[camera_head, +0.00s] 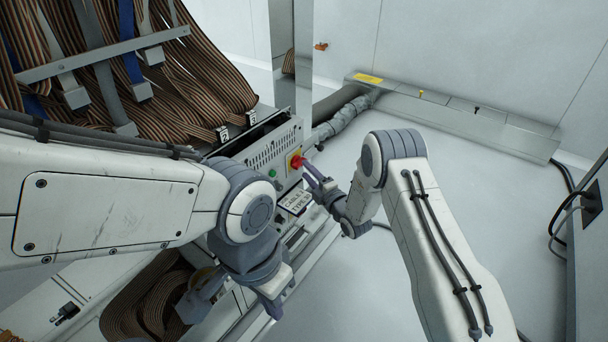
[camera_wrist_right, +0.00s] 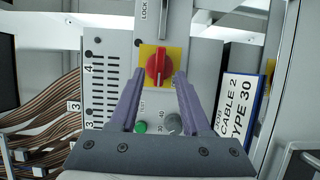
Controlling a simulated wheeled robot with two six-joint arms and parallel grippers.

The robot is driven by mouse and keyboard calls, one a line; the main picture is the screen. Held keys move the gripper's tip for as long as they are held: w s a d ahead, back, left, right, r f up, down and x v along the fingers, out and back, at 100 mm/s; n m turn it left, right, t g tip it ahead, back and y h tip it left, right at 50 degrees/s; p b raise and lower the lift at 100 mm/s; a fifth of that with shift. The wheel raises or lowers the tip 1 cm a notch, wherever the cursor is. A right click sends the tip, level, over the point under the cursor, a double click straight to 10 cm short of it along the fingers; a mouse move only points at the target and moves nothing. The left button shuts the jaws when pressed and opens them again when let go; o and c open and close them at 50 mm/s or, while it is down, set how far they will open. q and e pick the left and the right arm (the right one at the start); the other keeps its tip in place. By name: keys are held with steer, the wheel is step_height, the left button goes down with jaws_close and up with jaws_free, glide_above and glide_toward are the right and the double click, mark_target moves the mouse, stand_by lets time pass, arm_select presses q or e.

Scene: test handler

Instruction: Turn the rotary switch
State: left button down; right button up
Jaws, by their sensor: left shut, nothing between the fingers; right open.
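The rotary switch is a red knob (camera_head: 297,161) on a yellow square plate on the front of a light grey control panel. In the right wrist view the red knob (camera_wrist_right: 158,70) has its grip ridge standing roughly upright. My right gripper (camera_head: 308,172) is open in front of the switch. In the right wrist view its fingertips (camera_wrist_right: 160,76) appear on either side of the knob; I cannot tell whether they touch it. My left gripper (camera_head: 274,306) is shut and empty, low in front of the cabinet, away from the switch.
A green button (camera_wrist_right: 141,127) and a grey knob (camera_wrist_right: 173,122) sit below the switch. A cable type label (camera_head: 296,201) is beside the panel. Brown ribbon cables (camera_head: 200,75) hang at upper left. The floor (camera_head: 470,190) to the right is mostly clear.

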mark_target(299, 163)
steer(key=shift+b+x, duration=0.4)
steer(key=shift+x, duration=1)
jaws_close()
steer(key=shift+r, duration=0.1)
steer(key=m+g+p, duration=0.2)
steer(key=m+p, duration=0.2)
steer(key=m+g+p, duration=0.3)
steer(key=m, duration=0.2)
steer(key=m+g+y+p, duration=0.1)
steer(key=m+g+p, duration=0.1)
steer(key=m+p, duration=0.2)
steer(key=shift+w+d+r+p, duration=0.3)
steer(key=shift+m, duration=0.4)
